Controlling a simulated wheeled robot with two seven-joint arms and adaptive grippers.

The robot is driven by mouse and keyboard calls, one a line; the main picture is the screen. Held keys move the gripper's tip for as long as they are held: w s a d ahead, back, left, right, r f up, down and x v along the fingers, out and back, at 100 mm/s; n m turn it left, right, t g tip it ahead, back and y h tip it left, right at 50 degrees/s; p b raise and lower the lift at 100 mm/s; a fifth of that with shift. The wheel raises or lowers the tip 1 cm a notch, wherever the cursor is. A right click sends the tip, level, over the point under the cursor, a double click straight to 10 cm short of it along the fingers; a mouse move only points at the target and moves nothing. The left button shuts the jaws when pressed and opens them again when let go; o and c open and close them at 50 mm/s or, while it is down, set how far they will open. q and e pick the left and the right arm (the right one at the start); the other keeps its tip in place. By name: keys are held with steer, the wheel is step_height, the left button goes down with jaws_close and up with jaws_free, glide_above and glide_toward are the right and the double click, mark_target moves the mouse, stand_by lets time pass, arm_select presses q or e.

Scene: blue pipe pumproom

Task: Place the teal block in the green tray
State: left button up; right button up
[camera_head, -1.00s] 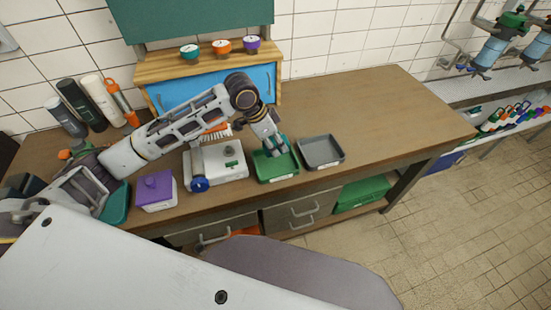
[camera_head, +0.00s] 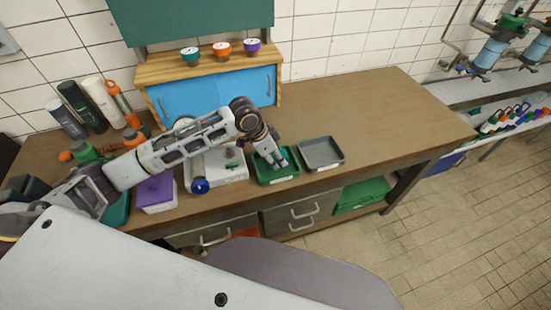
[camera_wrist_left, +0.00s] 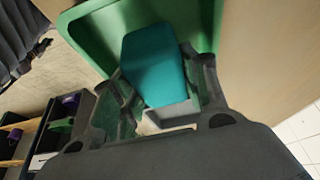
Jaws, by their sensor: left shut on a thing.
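The green tray (camera_head: 279,181) stands near the front edge of the bench. It also shows in the left wrist view (camera_wrist_left: 93,38), around and behind the block. My left gripper (camera_head: 276,161) points down over the tray, its fingertips low within the tray's outline. In the left wrist view the teal block (camera_wrist_left: 154,62) is between the fingers of my left gripper (camera_wrist_left: 165,85), which is shut on it. I cannot tell whether the block touches the tray floor. In the head view the block is hidden by the gripper. My right gripper is not in view.
A grey tray (camera_head: 321,153) stands just right of the green one. A white device (camera_head: 225,166) and a purple box (camera_head: 156,192) stand to the left. The bench's right side is clear.

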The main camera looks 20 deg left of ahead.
arm_select(q)
steer(key=shift+f, duration=0.65)
steer(key=shift+f, duration=0.1)
steer(key=o, duration=1.1)
steer(key=shift+o, duration=0.2)
steer(key=v, duration=1.2)
